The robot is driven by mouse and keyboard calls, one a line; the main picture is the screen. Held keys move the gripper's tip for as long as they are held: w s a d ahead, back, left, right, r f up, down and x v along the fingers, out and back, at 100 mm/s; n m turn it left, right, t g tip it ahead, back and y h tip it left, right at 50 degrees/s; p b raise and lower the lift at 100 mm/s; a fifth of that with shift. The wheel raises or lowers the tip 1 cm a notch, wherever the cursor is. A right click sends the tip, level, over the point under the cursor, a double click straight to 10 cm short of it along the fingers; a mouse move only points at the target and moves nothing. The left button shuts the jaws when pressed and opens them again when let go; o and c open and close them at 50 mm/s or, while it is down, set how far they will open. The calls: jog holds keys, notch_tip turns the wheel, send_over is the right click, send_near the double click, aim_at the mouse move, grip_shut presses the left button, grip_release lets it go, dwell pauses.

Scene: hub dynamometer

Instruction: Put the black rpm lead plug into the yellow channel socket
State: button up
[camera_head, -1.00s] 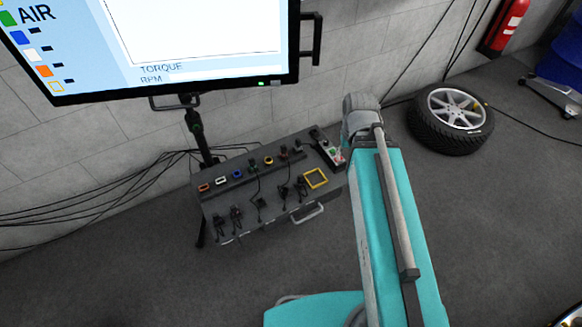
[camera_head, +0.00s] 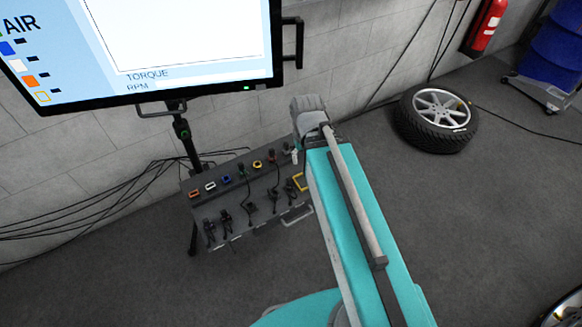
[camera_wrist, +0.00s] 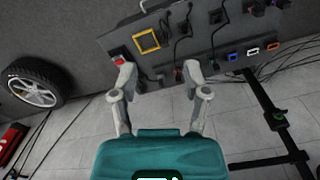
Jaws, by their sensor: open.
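The yellow channel socket (camera_head: 257,164) is a small yellow-rimmed port in the row of coloured sockets on the dark console (camera_head: 212,178). In the wrist view my right-hand finger seems to hide it. Several black lead plugs (camera_head: 250,208) lie or stand on the console front; I cannot tell which is the rpm one. My gripper (camera_wrist: 155,66) is open and empty, its fingers apart above the console. In the head view my arm covers the console's right end.
A yellow square outline (camera_wrist: 147,41) marks the console top. Black cables hang behind the console, below a large screen (camera_head: 190,45). A wheel (camera_head: 437,118) lies on the floor at right, near a fire extinguisher (camera_head: 487,25).

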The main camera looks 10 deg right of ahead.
jog(key=m+b, duration=1.4)
jog(key=b, duration=1.1)
send_over(290, 178)
jog(key=f, duration=2.5)
jog(key=shift+s+a, duration=0.1)
jog(key=shift+s, duration=0.15)
jog(key=shift+w+f, duration=0.25)
jog(key=shift+f+b, duration=0.15)
jog(key=shift+b, duration=0.25)
notch_tip(290, 178, down, 9)
jog(key=b, duration=0.8)
jog(key=shift+r+b, duration=0.2)
jog(key=shift+b, duration=0.15)
